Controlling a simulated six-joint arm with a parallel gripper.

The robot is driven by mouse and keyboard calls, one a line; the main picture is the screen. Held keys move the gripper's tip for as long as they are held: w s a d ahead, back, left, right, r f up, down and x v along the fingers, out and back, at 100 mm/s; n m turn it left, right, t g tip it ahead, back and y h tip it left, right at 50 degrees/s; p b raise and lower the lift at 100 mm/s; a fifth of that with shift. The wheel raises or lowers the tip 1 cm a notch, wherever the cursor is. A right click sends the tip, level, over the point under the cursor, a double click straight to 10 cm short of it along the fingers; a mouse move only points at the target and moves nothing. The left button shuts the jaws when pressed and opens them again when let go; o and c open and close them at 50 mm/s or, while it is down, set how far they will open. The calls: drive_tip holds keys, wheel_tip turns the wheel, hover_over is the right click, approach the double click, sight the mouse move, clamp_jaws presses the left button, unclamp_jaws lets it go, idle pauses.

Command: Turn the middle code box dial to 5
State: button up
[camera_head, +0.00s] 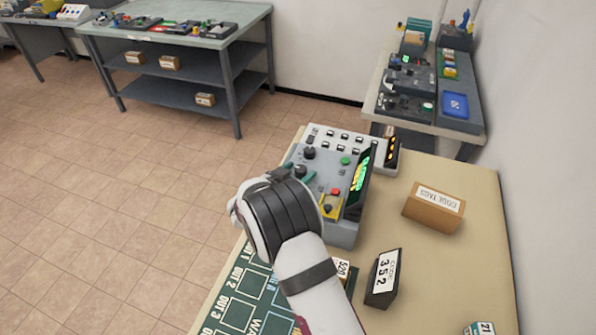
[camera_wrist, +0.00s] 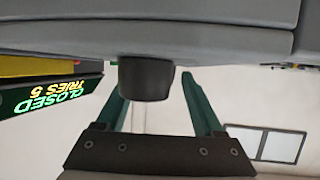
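The code box (camera_head: 338,176) is a grey console with dark dials, coloured buttons and a display, on the tan table. One dark dial (camera_head: 308,153) shows clear of my gripper in the head view. My gripper (camera_head: 305,174) is low over the box's left part, partly hidden by my wrist. In the wrist view a dark round dial (camera_wrist: 147,78) is between the green fingertips (camera_wrist: 156,75) of my gripper. The left finger overlaps it; a small gap shows at the right finger. I cannot read the dial's setting. The display (camera_wrist: 50,98) reads CLOSED, TRIES 5.
A grey keyed panel (camera_head: 345,143) stands behind the box. A CODE TAGS carton (camera_head: 434,207) and a dark block marked 352 (camera_head: 383,279) are on the table to the right. A green board (camera_head: 243,290) is at front left. The table's right part is mostly clear.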

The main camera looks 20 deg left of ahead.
clamp_jaws()
drive_tip(key=shift+n+y, duration=0.3)
drive_tip(key=shift+y, duration=0.1)
drive_tip(key=n+y, duration=0.2)
drive_tip(key=y, duration=0.1)
drive_tip(key=shift+d+n, duration=0.3)
drive_tip(key=shift+d+n+g+y, duration=0.1)
drive_tip(key=shift+n+g+y, duration=0.3)
drive_tip(key=shift+n+y, duration=1.2)
drive_tip(key=shift+w, duration=0.1)
